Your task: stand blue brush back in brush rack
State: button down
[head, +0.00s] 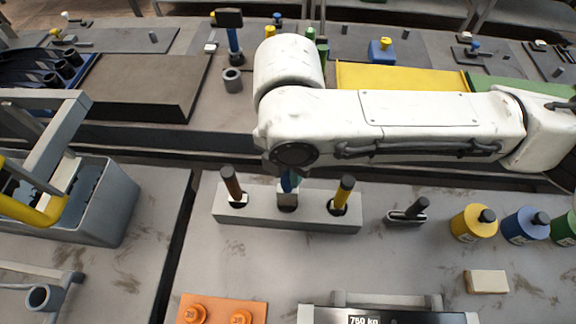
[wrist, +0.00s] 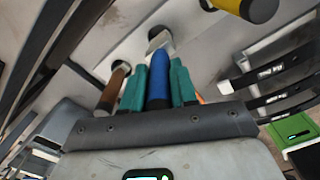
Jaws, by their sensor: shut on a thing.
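The brush rack (head: 250,215) is a long pale grey block with three holes in a row on the bench. A brown-handled brush (head: 231,182) stands in its left hole and a yellow-handled brush (head: 344,190) in its right hole. My gripper (head: 290,180) is over the middle hole, partly hidden under my arm. In the wrist view, its teal fingers (wrist: 158,80) are shut on the handle of the blue brush (wrist: 158,90). The brush's pale metal part (wrist: 158,42) points at a dark hole. I cannot tell how deep it sits.
A small dark-handled tool (head: 408,213) and the yellow (head: 472,224) and blue (head: 524,227) pots stand right of the rack. A grey bin (head: 95,205) is at left. A pale block (head: 486,282), an orange plate (head: 222,310) and a scale (head: 390,315) lie in front.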

aim_at(288, 187)
jog(key=shift+f+b, duration=2.05)
jog(key=shift+f, duration=1.25)
dwell(0.5)
jog(key=c, duration=0.8)
grip_release()
jog(key=shift+o, duration=0.2)
jog(key=o, duration=0.4)
jog(key=shift+o, duration=0.2)
jog(key=shift+r+p, duration=3.1)
jog(key=shift+r, duration=0.45)
jog(key=shift+f, duration=0.1)
